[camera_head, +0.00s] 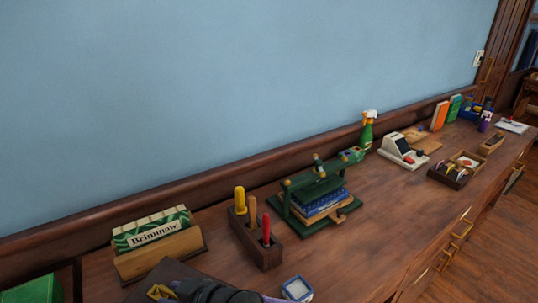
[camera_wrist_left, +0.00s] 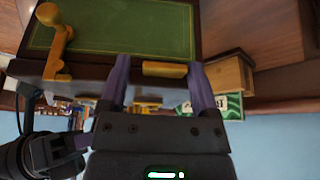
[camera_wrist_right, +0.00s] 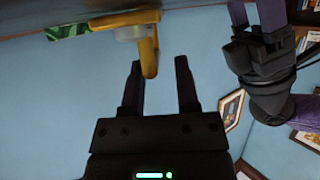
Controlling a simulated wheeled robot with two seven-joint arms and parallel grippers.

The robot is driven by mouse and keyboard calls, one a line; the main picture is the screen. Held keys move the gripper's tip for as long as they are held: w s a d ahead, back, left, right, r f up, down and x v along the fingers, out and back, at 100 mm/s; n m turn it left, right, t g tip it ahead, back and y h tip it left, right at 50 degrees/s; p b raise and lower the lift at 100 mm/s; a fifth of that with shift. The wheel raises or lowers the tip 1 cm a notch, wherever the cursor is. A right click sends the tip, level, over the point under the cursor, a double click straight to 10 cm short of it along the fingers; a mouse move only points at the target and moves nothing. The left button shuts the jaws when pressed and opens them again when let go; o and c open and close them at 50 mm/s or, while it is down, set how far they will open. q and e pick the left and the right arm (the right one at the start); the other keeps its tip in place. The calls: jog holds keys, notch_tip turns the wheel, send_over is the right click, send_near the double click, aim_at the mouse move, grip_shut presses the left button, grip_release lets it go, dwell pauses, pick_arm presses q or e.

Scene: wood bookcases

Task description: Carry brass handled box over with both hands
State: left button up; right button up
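The brass handled box is dark wood with a green panel (camera_wrist_left: 115,30), filling the top of the left wrist view. A brass bar handle (camera_wrist_left: 165,69) shows on its edge. A bent brass piece (camera_wrist_left: 55,42) stands at its left. My left gripper (camera_wrist_left: 158,64) is open, with the bar handle between its fingertips.
On the counter (camera_head: 345,262) stand a Brimnow card holder (camera_head: 155,240), a tool block (camera_head: 255,238), a green press with books (camera_head: 317,205), a spray bottle (camera_head: 367,132) and a card machine (camera_head: 403,152). A small blue-white item (camera_head: 297,288) lies in front. The wall is behind.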

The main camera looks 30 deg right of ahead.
pick_arm(q)
jog(key=shift+o, duration=0.6)
jog(key=shift+a+r, duration=0.1)
pick_arm(e)
jog(key=shift+o, duration=0.6)
pick_arm(q)
jog(key=shift+a, duration=0.1)
pick_arm(e)
jog(key=shift+d, duration=0.15)
jog(key=shift+d, duration=0.1)
pick_arm(q)
jog(key=v, duration=1.1)
jog(key=shift+r, duration=0.4)
pick_arm(e)
jog(key=v, duration=1.2)
pick_arm(q)
jog(key=shift+s+a, duration=0.1)
